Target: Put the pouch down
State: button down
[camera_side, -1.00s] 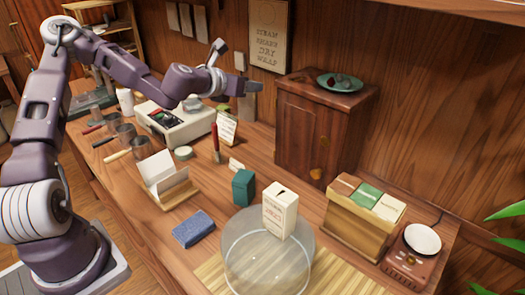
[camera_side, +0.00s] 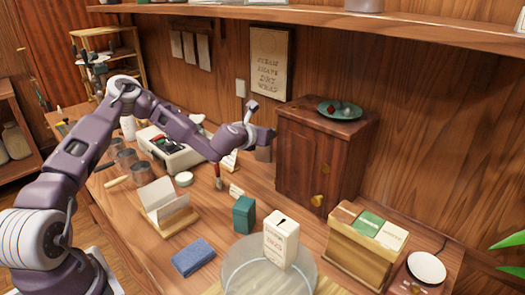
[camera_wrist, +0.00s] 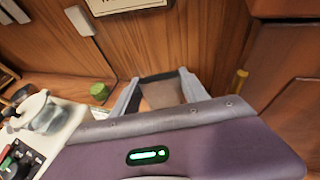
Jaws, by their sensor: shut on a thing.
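My gripper (camera_side: 264,138) is just left of the dark wooden cabinet (camera_side: 320,150), near the back wall. It is shut on a small brown pouch (camera_side: 263,154), which hangs below the fingers. In the wrist view the pouch (camera_wrist: 162,95) shows between the two grey fingers, partly hidden by my purple wrist housing. I cannot tell whether its bottom touches the counter (camera_side: 130,225).
The cabinet carries a green dish (camera_side: 340,109). A white scale-like machine (camera_side: 180,160) stands left of my gripper. A shelf (camera_side: 380,28) runs overhead.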

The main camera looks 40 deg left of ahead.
aim_at(262, 150)
notch_tip(262, 150, down, 6)
dwell(0.4)
jog(key=shift+f, duration=0.2)
jog(key=c, duration=0.6)
grip_release()
